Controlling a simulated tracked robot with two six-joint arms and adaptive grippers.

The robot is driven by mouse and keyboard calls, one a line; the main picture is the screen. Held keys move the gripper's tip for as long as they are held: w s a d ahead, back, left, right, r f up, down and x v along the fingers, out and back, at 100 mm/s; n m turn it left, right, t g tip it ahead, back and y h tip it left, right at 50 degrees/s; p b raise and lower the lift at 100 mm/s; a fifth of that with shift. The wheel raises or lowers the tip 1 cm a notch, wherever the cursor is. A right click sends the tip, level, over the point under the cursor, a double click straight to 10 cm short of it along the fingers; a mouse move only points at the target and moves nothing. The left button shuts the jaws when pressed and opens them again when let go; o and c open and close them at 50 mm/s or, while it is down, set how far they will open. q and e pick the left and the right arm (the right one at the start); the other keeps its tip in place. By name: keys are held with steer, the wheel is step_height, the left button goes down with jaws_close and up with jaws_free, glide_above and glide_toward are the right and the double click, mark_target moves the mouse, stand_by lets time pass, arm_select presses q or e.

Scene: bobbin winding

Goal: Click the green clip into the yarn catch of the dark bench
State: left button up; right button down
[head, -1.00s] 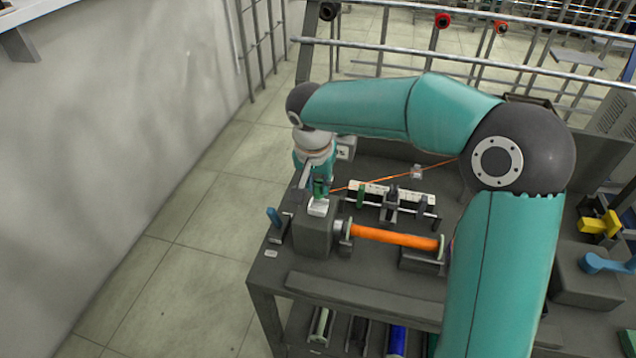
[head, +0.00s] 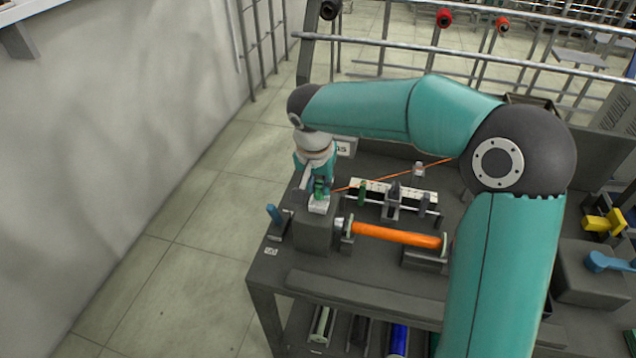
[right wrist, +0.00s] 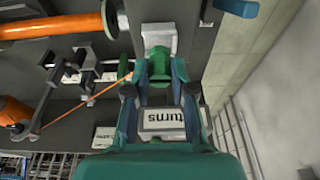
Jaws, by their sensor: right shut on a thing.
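The green clip (right wrist: 156,58) is between the fingertips of my right gripper (right wrist: 160,72) in the right wrist view. In the head view the green clip (head: 319,190) shows at the tip of my right gripper (head: 320,184), just over a small white block (head: 319,206) on top of a dark grey housing, which looks like the yarn catch. The white block (right wrist: 157,36) also shows beyond the clip in the right wrist view. The clip looks touching or very near it; whether it is seated I cannot tell. Orange yarn (right wrist: 88,98) runs from the clip. My left gripper is not in view.
An orange-wound bobbin (head: 398,236) lies beside the housing on the dark bench (head: 350,268). A white scale bar with dark guides (head: 392,196) stands behind it. A blue lever (head: 274,215) is left of the housing. A "turns" display (right wrist: 162,118) sits behind the gripper.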

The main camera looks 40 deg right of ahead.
steer(key=shift+f+b, duration=1.05)
steer(key=shift+f, duration=0.2)
steer(key=c, duration=0.9)
jaws_free()
steer(key=shift+r, duration=0.1)
